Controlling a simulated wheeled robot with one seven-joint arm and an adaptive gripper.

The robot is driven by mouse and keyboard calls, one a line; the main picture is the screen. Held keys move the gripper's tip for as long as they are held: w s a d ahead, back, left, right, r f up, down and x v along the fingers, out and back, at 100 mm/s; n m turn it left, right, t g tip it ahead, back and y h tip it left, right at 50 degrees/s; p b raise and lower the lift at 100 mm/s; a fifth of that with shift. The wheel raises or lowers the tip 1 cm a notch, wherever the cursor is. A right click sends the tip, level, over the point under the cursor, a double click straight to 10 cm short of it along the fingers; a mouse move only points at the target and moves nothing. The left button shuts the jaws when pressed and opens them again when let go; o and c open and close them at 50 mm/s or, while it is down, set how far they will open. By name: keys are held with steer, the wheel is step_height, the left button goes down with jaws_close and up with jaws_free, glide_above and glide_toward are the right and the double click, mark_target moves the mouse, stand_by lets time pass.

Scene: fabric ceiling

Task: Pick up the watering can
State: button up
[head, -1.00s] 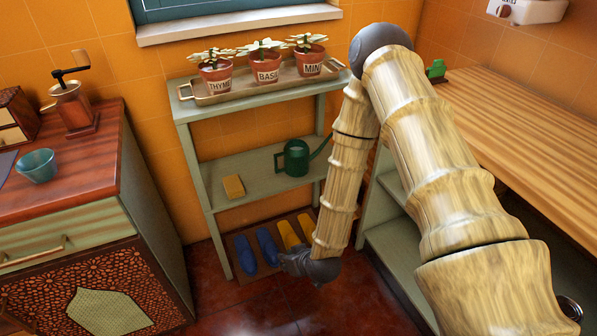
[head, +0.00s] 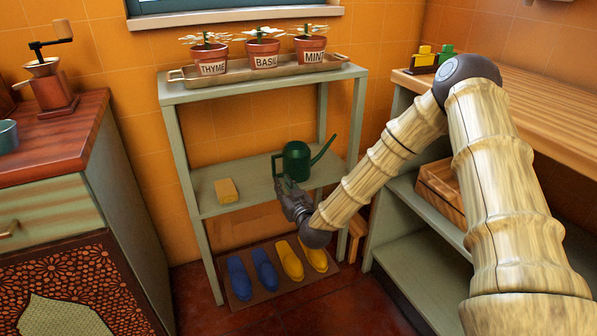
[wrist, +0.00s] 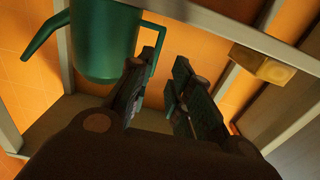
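The green watering can (head: 297,161) stands upright on the middle shelf of the grey-green rack, its spout pointing right and its handle on the left. My gripper (head: 281,184) is just in front of that shelf, at the can's lower left. In the wrist view the can (wrist: 105,40) fills the upper left, with its handle reaching toward the fingers. The two dark fingers of my gripper (wrist: 158,95) are apart with a gap between them. The handle appears near the left finger; I cannot tell whether they touch.
A yellow block (head: 226,190) lies on the same shelf to the left. Above is a tray (head: 262,75) with three potted herbs. Blue and yellow slippers (head: 265,269) sit on a mat below. A wooden-topped counter (head: 545,110) stands at right, a cabinet (head: 60,180) at left.

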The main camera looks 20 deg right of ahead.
mark_target(274, 170)
steer(key=w+b, duration=0.1)
steer(key=w, duration=0.4)
steer(key=shift+w, duration=0.25)
steer(key=w+b, duration=0.1)
steer(key=w, duration=0.1)
steer(key=w+b, duration=0.2)
steer(key=w, duration=0.1)
steer(key=shift+d+f, duration=0.1)
steer(key=shift+f, duration=0.1)
steer(key=shift+w+r, duration=0.1)
steer(key=shift+w, duration=0.1)
steer(key=shift+c, duration=0.3)
jaws_close()
steer(key=shift+r, duration=0.1)
